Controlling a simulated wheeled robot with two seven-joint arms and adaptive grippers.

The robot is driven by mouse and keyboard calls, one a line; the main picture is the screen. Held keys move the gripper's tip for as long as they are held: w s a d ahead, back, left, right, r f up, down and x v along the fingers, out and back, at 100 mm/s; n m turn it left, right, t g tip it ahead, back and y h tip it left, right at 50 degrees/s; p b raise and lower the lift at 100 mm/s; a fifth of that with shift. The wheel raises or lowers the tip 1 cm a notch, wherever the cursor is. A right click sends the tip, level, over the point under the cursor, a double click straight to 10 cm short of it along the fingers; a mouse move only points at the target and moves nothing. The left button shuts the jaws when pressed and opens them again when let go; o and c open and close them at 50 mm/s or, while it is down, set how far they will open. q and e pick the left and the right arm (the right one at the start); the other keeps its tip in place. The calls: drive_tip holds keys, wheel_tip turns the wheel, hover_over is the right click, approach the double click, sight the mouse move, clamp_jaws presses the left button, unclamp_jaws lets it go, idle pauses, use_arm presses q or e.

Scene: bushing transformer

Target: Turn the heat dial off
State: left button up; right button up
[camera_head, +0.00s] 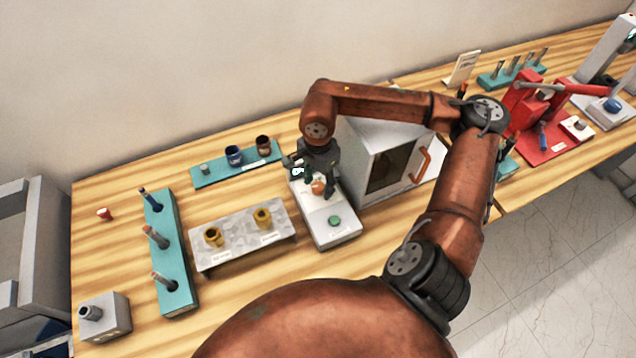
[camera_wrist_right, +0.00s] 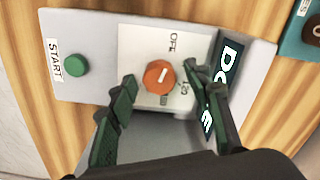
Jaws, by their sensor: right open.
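The heat dial is an orange round knob with a white pointer mark, on a white control panel; it shows in the head view (camera_head: 318,188) and in the wrist view (camera_wrist_right: 158,77). Labels reading OFF and 120 are printed beside it. The pointer slants toward the upper right in the wrist view; I cannot tell exactly which mark it meets. My right gripper (camera_head: 315,182) is open over the panel, and in the wrist view its fingers (camera_wrist_right: 160,76) stand on either side of the dial, with no clear contact. My left gripper is not in view.
On the panel are a green START button (camera_wrist_right: 76,65) and a display reading DONE (camera_wrist_right: 223,90), partly hidden by a finger. A white oven (camera_head: 380,160) stands right of the panel. A grey rack with yellow cups (camera_head: 240,250) stands at its left.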

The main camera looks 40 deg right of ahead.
sight(318, 186)
wheel_tip(318, 186, up, 12)
idle(0.6)
idle(0.5)
